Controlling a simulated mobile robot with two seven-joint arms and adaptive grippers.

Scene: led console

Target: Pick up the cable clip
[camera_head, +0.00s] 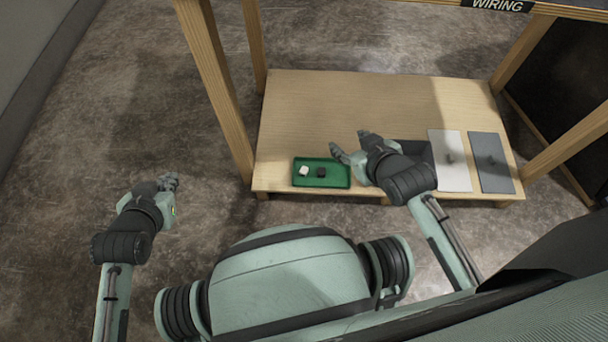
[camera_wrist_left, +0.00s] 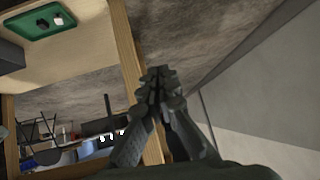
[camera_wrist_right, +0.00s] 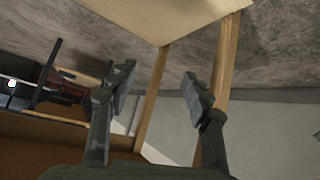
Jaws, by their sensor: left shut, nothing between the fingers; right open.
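A shallow green tray (camera_head: 322,184) lies near the front left of the wooden table in the head view. It holds a small white piece (camera_head: 304,171) and a small black piece (camera_head: 321,173); I cannot tell which is the cable clip. The tray (camera_wrist_left: 66,33) also shows at the top left of the left wrist view. My right gripper (camera_head: 349,143) is open and empty above the table, just right of and beyond the tray. Its spread fingers show in the right wrist view (camera_wrist_right: 158,78). My left gripper (camera_head: 170,180) is shut and empty, left of the table and away from the tray.
A dark tray (camera_head: 425,153) sits partly behind my right arm. A white panel (camera_head: 455,178) and a grey panel (camera_head: 492,180), each with a small dark item, lie to its right. A wooden post (camera_head: 218,90) rises at the table's left. The table's back half is bare.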

